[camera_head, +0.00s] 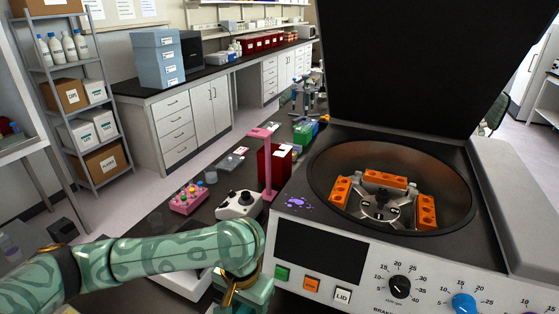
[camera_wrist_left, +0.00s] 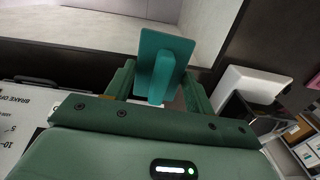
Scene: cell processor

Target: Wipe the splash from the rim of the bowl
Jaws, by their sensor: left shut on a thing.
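A purple splash (camera_head: 299,203) lies on the dark top surface of the centrifuge, just left of the round bowl (camera_head: 323,166). The bowl is open and holds a rotor (camera_head: 380,204) with orange buckets. In the left wrist view my left gripper (camera_wrist_left: 162,90) is shut on a teal wiping tool (camera_wrist_left: 168,50), a flat rectangular pad on a short grip. In the head view my left arm reaches in from the left and its hand is at the bottom, left of the front panel, apart from the splash. The tool cannot be made out there. My right gripper is not in view.
The raised black lid (camera_head: 400,60) stands behind the bowl. The front panel has buttons and knobs, including a black knob (camera_head: 399,287). A pink stand (camera_head: 267,165), a white device with a knob (camera_head: 239,205) and a pink rack (camera_head: 188,199) stand left of the centrifuge.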

